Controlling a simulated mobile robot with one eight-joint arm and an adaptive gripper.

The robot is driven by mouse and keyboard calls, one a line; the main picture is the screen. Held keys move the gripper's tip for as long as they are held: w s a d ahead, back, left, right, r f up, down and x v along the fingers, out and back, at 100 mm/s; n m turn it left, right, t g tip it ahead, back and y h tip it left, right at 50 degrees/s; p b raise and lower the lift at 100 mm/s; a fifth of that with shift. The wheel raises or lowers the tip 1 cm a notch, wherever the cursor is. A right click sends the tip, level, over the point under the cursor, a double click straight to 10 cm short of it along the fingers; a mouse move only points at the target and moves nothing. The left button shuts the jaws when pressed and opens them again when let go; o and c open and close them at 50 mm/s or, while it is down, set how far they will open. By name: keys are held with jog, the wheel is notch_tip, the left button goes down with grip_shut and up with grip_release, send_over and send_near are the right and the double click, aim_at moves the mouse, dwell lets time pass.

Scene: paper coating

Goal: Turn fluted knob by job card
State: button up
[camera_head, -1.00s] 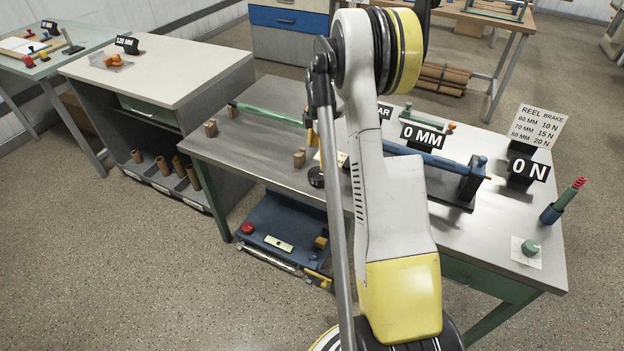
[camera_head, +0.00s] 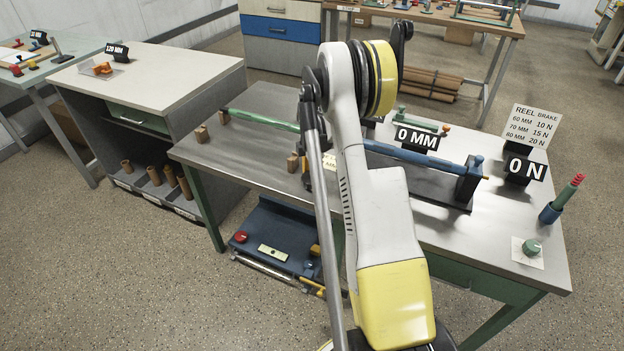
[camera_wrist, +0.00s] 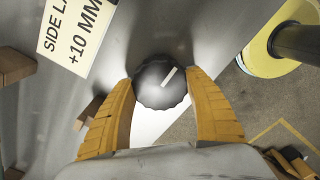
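In the wrist view, a dark fluted knob (camera_wrist: 160,86) with a white pointer line sits between the two yellow fingers of my gripper (camera_wrist: 162,78). The pointer slants toward the upper right. The fingertips are close to both sides of the knob, with no clear grip on it. A white card (camera_wrist: 77,35) reading "SIDE LA…" and "+10 MM" lies at the upper left, partly cut off. In the head view, my arm hides the knob and gripper. A display (camera_head: 416,138) there reads "0 MM".
A "REEL BRAKE" card (camera_head: 532,127), a "0 N" display (camera_head: 525,168) and a green knob (camera_head: 531,246) are at the table's right. A blue roller (camera_head: 412,153) spans the bench. Small brown blocks (camera_wrist: 92,108) lie left of my fingers in the wrist view.

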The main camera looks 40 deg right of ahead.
jog(key=c, duration=0.3)
jog(key=shift+c, duration=0.2)
jog(key=shift+m, duration=0.3)
jog(key=m, duration=1.1)
jog(key=shift+m, duration=0.3)
jog(key=m, duration=1.1)
jog(key=shift+m, duration=0.3)
